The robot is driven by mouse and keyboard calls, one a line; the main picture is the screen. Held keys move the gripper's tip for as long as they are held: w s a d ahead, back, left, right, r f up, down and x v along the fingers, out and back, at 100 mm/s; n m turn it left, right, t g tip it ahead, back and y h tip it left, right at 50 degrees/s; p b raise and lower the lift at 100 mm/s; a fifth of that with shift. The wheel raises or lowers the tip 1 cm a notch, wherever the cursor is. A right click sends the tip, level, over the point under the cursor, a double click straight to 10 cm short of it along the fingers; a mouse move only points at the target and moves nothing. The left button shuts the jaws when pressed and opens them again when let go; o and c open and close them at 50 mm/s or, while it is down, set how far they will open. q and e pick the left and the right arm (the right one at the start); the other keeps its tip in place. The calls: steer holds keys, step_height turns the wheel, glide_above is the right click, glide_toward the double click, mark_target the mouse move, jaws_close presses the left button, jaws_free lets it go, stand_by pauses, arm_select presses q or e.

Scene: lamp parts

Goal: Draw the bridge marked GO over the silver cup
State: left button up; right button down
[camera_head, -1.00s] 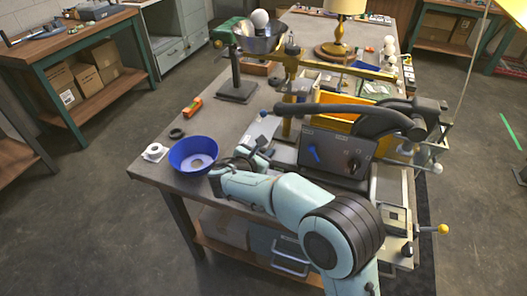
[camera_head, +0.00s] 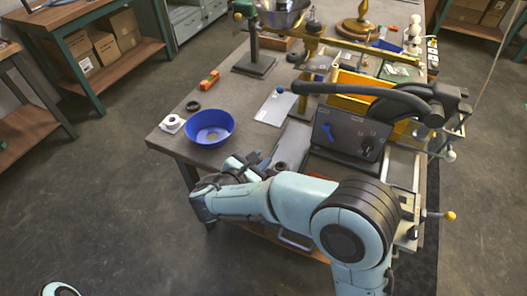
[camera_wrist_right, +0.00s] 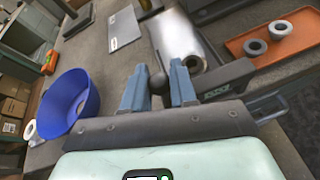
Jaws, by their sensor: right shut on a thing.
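In the right wrist view a dark bar (camera_wrist_right: 236,76), which looks like the bridge, runs rightward from my fingers. It bears a small green-and-white tag whose lettering I cannot read for sure. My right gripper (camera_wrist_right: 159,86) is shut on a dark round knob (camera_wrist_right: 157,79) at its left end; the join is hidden. A shiny silver cylinder (camera_wrist_right: 177,38), likely the silver cup, is just beyond the fingers. Whether the bar is over it I cannot tell. In the head view my right gripper (camera_head: 238,166) is low by the bench's front edge.
A blue bowl (camera_head: 209,128), a white roll (camera_head: 172,122) and a black ring (camera_head: 193,106) are left of the gripper. A dark panel box (camera_head: 347,135) is close on the right.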

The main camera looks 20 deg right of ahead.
steer(key=c, duration=1)
jaws_free()
steer(key=shift+o, duration=0.2)
steer(key=shift+a, duration=0.1)
steer(key=p+v, duration=0.1)
steer(key=v, duration=1.2)
